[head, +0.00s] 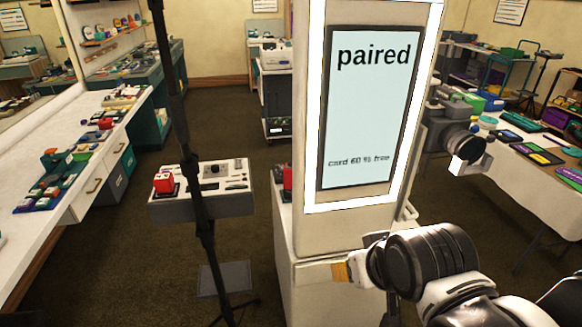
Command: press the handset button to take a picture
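A tall white booth (300,240) with a lit frame stands at the centre. Its screen (368,110) reads "paired" and "card 60 % free". A black camera with a lens (466,143) is beside the booth on the right. On a grey tray (205,207) left of the booth sits a small red block-like item (165,183); I cannot tell whether it is the handset, and no button is clear. Another red item (287,177) is partly hidden by the booth's edge. My gripper (345,270) is low in front of the booth, partly hidden by my arm; its finger opening is unclear.
A thin black stand (185,130) rises in front of the tray, with its legs on the floor. A long white counter (75,165) with small items runs along the left. A white-covered table (525,170) is at right. Brown carpet (120,250) is open between counter and stand.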

